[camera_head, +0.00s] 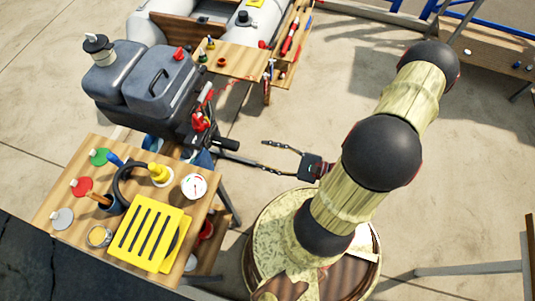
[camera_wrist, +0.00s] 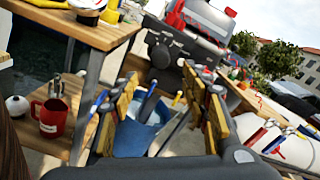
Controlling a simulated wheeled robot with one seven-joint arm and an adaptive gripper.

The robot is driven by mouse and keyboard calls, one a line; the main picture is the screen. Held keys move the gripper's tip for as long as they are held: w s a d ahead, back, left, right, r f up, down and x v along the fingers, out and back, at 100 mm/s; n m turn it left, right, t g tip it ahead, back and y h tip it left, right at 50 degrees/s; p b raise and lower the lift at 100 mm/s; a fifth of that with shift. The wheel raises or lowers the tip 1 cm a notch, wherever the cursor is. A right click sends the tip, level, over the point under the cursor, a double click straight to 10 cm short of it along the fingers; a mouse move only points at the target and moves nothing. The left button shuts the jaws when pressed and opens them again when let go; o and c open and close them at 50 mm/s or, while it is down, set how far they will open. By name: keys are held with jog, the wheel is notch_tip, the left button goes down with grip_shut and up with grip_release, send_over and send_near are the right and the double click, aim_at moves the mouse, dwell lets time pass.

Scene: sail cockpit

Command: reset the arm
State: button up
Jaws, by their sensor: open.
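My gripper (camera_head: 262,154) is open, with its two thin fingers pointing left over the bare floor, just right of the outboard motor (camera_head: 160,85). In the wrist view my gripper (camera_wrist: 163,86) has its yellow-and-black fingers spread wide. Nothing is held between them. A blue bucket (camera_wrist: 138,138) with tools shows behind the gap, apart from the fingers. My arm reaches from the lower middle to the upper right and bends back to the gripper; it hides part of the floor.
A wooden table (camera_head: 48,196) at lower left carries a yellow slotted tray (camera_head: 150,232), a gauge (camera_head: 194,186) and bottles. A shelf below holds a red mug (camera_wrist: 54,118). An inflatable boat (camera_head: 258,24) with wooden boards lies at the top.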

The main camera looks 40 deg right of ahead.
dwell(0.3)
jog(key=s+a+r+n+g+h, duration=0.25)
jog(key=a+r+n+g, duration=0.35)
jog(key=r+n+g, duration=0.75)
notch_tip(320, 180, up, 16)
jog(key=n+t+h, duration=0.4)
jog(key=n+h, duration=0.4)
jog(key=n, duration=0.1)
jog(key=shift+w+f+n, duration=0.15)
jog(key=shift+w+n, duration=0.2)
jog(key=shift+w, duration=0.05)
jog(key=shift+t, duration=0.25)
